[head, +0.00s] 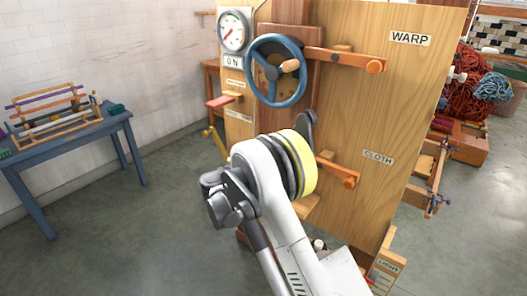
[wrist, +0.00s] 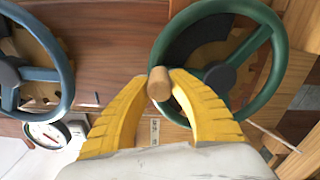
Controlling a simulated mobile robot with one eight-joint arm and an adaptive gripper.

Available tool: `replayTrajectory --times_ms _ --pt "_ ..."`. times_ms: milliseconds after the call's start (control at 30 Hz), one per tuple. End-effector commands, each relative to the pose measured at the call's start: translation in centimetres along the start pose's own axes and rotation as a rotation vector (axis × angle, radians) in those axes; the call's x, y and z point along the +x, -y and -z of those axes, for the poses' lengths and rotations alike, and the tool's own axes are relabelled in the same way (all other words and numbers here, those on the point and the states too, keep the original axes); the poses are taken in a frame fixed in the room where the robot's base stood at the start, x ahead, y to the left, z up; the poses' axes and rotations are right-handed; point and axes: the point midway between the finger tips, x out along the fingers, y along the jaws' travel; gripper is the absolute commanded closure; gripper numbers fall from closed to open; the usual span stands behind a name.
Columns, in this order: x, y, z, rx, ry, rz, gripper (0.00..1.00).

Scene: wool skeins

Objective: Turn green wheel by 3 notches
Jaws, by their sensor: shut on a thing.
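The green wheel (wrist: 281,52) fills the upper right of the wrist view, with a dark hub and spokes. Its wooden handle knob (wrist: 160,84) sits on the left side of the rim. My gripper (wrist: 163,82) has its two yellow fingers closed around this knob, one on each side. In the head view I cannot make out the green wheel; my arm covers the part of the panel beside the blue wheel, and my fingers are hidden there too.
A blue wheel (head: 276,70) with its own wooden handle is beside it, also at the left of the wrist view (wrist: 68,62). A gauge (head: 233,31) hangs above an ON label. Wooden levers (head: 345,59) stick out near the WARP label (head: 410,38). A blue table (head: 75,140) stands left; the floor between is clear.

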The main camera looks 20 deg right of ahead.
Motion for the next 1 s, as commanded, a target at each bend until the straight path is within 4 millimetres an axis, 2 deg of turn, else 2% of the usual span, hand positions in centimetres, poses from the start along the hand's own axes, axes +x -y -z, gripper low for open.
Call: replayTrajectory --times_ms 367,400,467,800,867,1000 --pt "0.1 0.0 -0.1 0.004 0.001 0.000 1.00" --pt "0.1 0.0 -0.1 0.004 0.001 0.000 0.71" --pt "0.1 0.0 -0.1 0.004 0.001 0.000 0.53" --pt "-0.2 0.0 0.0 0.004 0.000 0.000 0.53" --pt "-0.7 0.0 0.0 0.004 -0.001 0.000 0.53" --pt "-3.1 0.0 0.1 0.004 -0.003 0.000 0.53"
